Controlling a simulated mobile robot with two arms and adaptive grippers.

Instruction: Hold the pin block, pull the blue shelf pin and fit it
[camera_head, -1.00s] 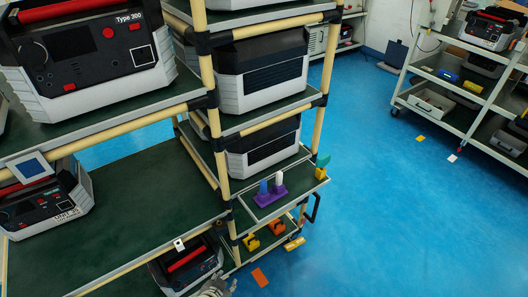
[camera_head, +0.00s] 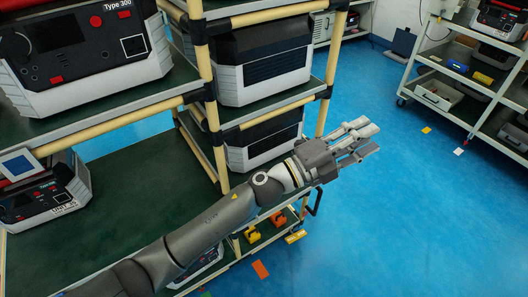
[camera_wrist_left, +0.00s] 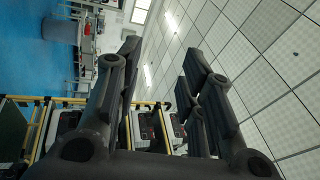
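My left arm comes in from the lower left and crosses in front of the rack's small middle shelf. My left gripper (camera_head: 364,141) is open and empty, past the rack's right corner post and above the blue floor. In the left wrist view its fingers (camera_wrist_left: 160,75) stand apart with nothing between them. The pin block and the blue shelf pin cannot be seen now; my arm and gripper cover the part of the shelf where they showed earlier. My right gripper is not in view.
The rack has cream posts (camera_head: 327,92) with black joints and carries several large units, one a Type 300 unit (camera_head: 80,45). An orange piece (camera_head: 278,220) and a yellow piece (camera_head: 252,235) sit on its low shelf. Another shelving unit (camera_head: 465,105) stands right, across open floor.

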